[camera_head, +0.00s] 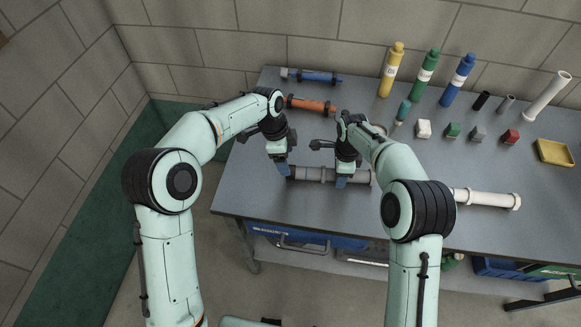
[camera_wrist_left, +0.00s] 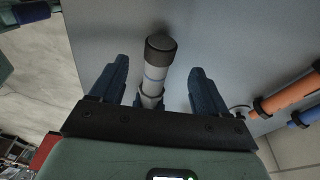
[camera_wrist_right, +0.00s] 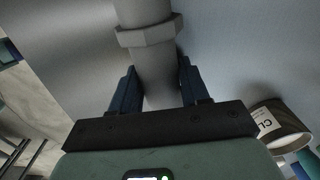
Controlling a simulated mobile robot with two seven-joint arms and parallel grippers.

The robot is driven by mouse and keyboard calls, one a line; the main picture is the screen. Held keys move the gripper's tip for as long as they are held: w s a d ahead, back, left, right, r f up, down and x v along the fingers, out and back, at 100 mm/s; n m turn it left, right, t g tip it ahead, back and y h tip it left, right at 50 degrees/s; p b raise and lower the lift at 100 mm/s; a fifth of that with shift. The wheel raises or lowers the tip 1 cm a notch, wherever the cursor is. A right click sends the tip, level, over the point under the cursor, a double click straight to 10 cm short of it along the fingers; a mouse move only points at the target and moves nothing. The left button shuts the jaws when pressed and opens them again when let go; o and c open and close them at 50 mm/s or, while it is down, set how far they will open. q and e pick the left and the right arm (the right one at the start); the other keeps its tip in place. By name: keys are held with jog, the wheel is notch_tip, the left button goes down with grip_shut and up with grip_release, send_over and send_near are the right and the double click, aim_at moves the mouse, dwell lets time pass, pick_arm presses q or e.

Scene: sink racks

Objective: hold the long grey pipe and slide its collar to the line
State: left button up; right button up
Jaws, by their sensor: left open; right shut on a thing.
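The long grey pipe (camera_head: 311,174) lies along the table's front part, with a dark end at its left. In the left wrist view it shows a black end piece (camera_wrist_left: 161,48), a thin blue line (camera_wrist_left: 154,78) and a dark ring (camera_wrist_left: 151,89); I cannot tell which piece is the collar. My left gripper (camera_head: 283,172) is open at the pipe's left end, its fingers (camera_wrist_left: 158,75) apart on either side of it. My right gripper (camera_head: 342,181) is shut on the pipe, beside a grey angular ring (camera_wrist_right: 150,32).
An orange pipe (camera_head: 312,105) and a blue pipe (camera_head: 315,77) lie behind. A white pipe (camera_head: 485,198) lies to the right. Yellow (camera_head: 391,72), green (camera_head: 426,75) and blue (camera_head: 457,82) bottles, small blocks and a yellow tray (camera_head: 553,152) stand at the back right.

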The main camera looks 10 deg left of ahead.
pick_arm(q)
jog(key=f, duration=0.2)
jog(key=d+f, duration=0.1)
jog(key=f, duration=0.4)
jog(key=shift+w+d+f, duration=0.1)
jog(key=shift+d+f, duration=0.1)
jog(key=shift+f, duration=0.05)
jog(key=c, duration=0.9)
